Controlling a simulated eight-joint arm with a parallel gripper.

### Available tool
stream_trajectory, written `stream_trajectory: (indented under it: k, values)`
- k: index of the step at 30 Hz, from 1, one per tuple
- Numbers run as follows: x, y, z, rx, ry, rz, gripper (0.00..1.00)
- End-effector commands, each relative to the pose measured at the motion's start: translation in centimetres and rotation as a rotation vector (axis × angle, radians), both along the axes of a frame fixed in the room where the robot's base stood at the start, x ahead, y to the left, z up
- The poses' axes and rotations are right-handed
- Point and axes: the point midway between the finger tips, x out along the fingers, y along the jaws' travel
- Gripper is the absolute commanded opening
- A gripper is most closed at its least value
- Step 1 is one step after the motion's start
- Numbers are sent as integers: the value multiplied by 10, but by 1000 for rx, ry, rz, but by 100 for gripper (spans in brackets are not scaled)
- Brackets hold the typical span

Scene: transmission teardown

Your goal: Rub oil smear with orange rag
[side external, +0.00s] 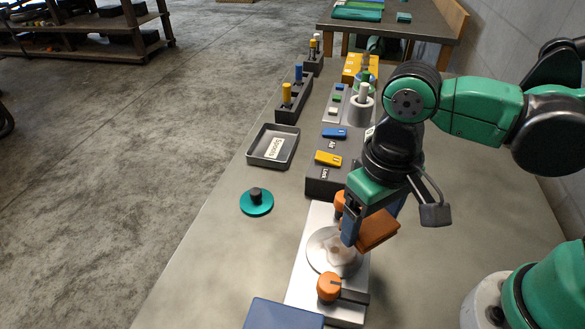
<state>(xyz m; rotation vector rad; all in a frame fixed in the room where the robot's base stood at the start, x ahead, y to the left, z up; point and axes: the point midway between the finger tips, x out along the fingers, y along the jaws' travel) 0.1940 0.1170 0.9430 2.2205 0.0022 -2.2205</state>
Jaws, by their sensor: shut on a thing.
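My gripper (365,222) points down over the fixture, its blue fingers shut on an orange rag (378,231). The rag sticks out to the right of the near finger as a flat block. Below and to the left is a pale round disc (322,262) on a light metal plate (304,288). A faint brownish patch, which looks like the oil smear (336,250), lies on the disc near its middle. The rag appears above and to the right of the patch; I cannot tell whether it touches the disc.
Orange knobs (328,287) stand at the disc's front and back. A dark block with blue and yellow levers (328,158) is just behind. A teal knobbed disc (257,202) and a grey tray (265,158) lie left. A blue box (283,315) is in front. Table at front left is clear.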

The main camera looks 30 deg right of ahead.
Motion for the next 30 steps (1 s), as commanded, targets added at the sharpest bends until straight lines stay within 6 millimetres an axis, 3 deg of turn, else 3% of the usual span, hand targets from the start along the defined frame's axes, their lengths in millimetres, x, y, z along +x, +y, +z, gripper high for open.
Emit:
stream_trajectory:
  k: [10, 30]
  values:
    - [0, 0, 25, 0, 0, 0, 18]
    - [1, -1, 22, 0, 0, 0, 18]
